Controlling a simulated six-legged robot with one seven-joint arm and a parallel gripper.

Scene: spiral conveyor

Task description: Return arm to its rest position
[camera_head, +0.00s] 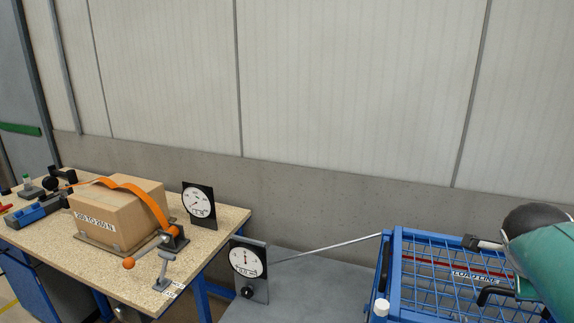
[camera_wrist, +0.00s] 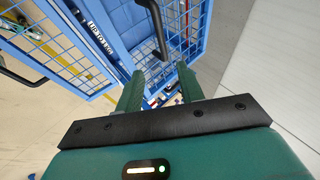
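My gripper (camera_wrist: 160,72) shows in the wrist view with its two green fingers apart and nothing between them. It points down toward a blue wire-mesh cage (camera_wrist: 103,40) with a black handle (camera_wrist: 153,25); I cannot tell how far above the cage the fingertips are. In the head view my green and black arm reaches in at the right edge, over the right side of the same blue cage (camera_head: 396,270).
A workbench (camera_head: 50,248) at the left holds a cardboard box (camera_head: 118,215) under an orange strap (camera_head: 135,190) and a dial gauge (camera_head: 199,203). Another dial gauge (camera_head: 246,262) stands left of the cage, near a slanting metal rod (camera_head: 325,248). A wall (camera_head: 340,90) closes the back.

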